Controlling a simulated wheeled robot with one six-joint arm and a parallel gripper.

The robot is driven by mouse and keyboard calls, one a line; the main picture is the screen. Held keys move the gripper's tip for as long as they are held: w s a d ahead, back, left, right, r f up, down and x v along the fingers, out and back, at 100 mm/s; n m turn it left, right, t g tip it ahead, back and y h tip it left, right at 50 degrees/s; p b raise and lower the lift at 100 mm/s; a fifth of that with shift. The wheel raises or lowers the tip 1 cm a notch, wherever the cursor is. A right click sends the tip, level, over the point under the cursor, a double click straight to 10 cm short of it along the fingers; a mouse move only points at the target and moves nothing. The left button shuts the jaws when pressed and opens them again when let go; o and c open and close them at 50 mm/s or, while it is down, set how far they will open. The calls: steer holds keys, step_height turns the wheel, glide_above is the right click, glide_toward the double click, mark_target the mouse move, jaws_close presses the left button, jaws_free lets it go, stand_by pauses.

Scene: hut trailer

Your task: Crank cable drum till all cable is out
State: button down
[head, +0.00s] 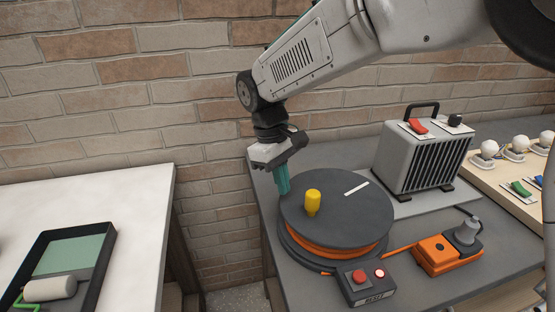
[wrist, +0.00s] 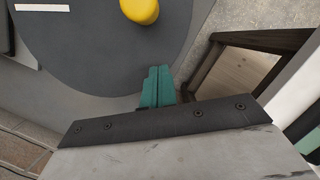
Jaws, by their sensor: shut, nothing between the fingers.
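The cable drum (head: 345,222) lies flat on the grey bench, with a dark round top and a white stripe. Orange cable (head: 330,250) shows around its core below the top, and a length runs right to an orange box. A yellow crank knob (head: 313,202) stands upright on the drum's top, near its left side. The knob also shows at the top of the wrist view (wrist: 140,10). My gripper (head: 284,190) has teal fingers, shut and empty, pointing down at the drum's back-left rim. It is left of the knob and apart from it. In the wrist view the fingers (wrist: 158,88) are together at the drum's edge.
A grey heater (head: 425,160) stands behind right of the drum. A box with a red button and lamp (head: 366,284) is in front, and an orange socket box (head: 446,254) to the right. A white table with a paint tray (head: 100,255) is at left, across a gap.

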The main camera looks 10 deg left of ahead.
mark_target(303, 212)
steer(key=shift+s+d+f, duration=0.1)
steer(key=shift+s+d, duration=0.2)
steer(key=shift+d, duration=0.3)
steer(key=shift+s+d+r, duration=0.1)
steer(key=shift+s+d, duration=0.2)
steer(key=shift+d, duration=0.35)
steer(key=shift+s+d+f, duration=0.1)
steer(key=shift+s+d, duration=0.2)
steer(key=shift+d, duration=0.3)
steer(key=shift+s, duration=0.15)
steer(key=shift+s+d+n, duration=0.1)
steer(key=shift+s+n, duration=0.1)
steer(key=shift+n, duration=0.1)
steer(key=shift+s, duration=0.1)
